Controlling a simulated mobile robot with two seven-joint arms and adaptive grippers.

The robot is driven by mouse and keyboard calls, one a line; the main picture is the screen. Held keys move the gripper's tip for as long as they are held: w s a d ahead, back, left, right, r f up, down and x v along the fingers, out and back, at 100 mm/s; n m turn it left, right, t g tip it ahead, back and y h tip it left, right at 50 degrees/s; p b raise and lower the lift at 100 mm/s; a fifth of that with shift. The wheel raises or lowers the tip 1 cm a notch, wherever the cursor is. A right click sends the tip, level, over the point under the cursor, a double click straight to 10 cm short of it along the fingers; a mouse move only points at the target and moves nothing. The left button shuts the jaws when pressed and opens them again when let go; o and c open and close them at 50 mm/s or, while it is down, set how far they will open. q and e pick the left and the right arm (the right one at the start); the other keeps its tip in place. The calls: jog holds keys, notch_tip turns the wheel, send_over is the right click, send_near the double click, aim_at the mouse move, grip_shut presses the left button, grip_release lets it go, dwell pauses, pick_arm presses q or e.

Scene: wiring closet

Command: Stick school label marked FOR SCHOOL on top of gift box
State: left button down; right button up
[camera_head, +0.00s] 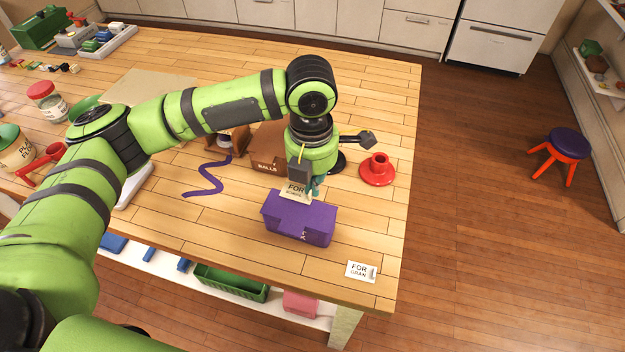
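The purple gift box (298,219) sits on the wooden table near its front right. My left gripper (301,183) is just above the back of the box, pointing down. A cream label (294,192) reading FOR and a partly hidden second line, apparently SCHOOL, is at its fingertips, so it looks shut on the label. The label is at the box's top; I cannot tell whether it touches. Another label reading FOR GRAN (361,271) lies flat on the table to the right of the box. My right gripper is not in view.
A brown box marked BALLS (268,148) stands behind the gift box, with a red round stand (377,169) to its right. A purple ribbon (206,181) lies to the left. The table's right edge is close to the FOR GRAN label.

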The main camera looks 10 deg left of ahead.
aim_at(312, 210)
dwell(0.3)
pick_arm(q)
jog(key=shift+r+p, duration=0.15)
jog(key=shift+p, duration=0.45)
notch_tip(312, 210, down, 5)
jog(key=shift+f+b, duration=0.1)
jog(key=shift+b, duration=1.1)
jog(key=shift+f, duration=0.15)
jog(key=shift+f, duration=0.55)
jog(key=c, duration=1.4)
grip_release()
jog(key=shift+o, duration=0.2)
notch_tip(312, 210, up, 12)
jog(key=shift+s+r, duration=0.1)
